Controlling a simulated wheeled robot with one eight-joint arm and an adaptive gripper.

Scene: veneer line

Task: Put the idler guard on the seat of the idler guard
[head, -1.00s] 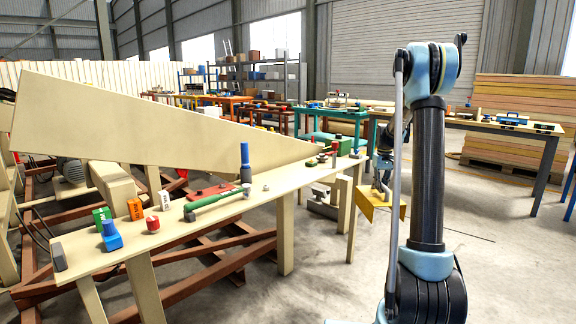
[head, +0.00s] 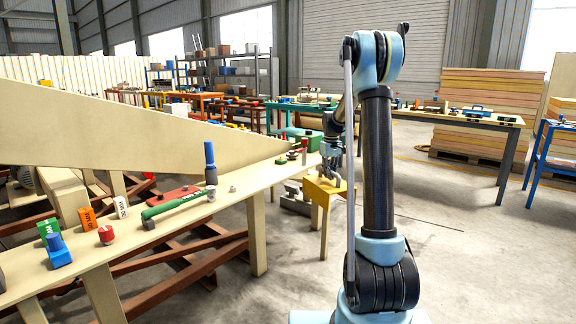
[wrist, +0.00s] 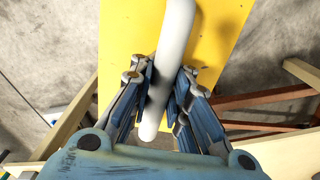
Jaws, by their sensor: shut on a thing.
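The idler guard is a yellow sheet part (head: 323,190) with a pale grey bar handle (wrist: 170,65). In the head view it hangs below my gripper (head: 331,172), beside the far right end of the long beige bench. In the wrist view the yellow plate (wrist: 222,35) lies beneath the handle, and my gripper (wrist: 163,95) is shut around the handle with a blue-padded finger on each side. Grey metal parts (head: 295,200) show just left of the guard, lower than the bench top. I cannot tell which surface is the guard's seat.
The beige bench (head: 235,192) carries a green-handled hammer (head: 176,203), a blue-handled tool (head: 210,160), a red knob (head: 106,234) and several small boxes. A large sloping beige panel (head: 130,130) stands behind it. Concrete floor to the right is open.

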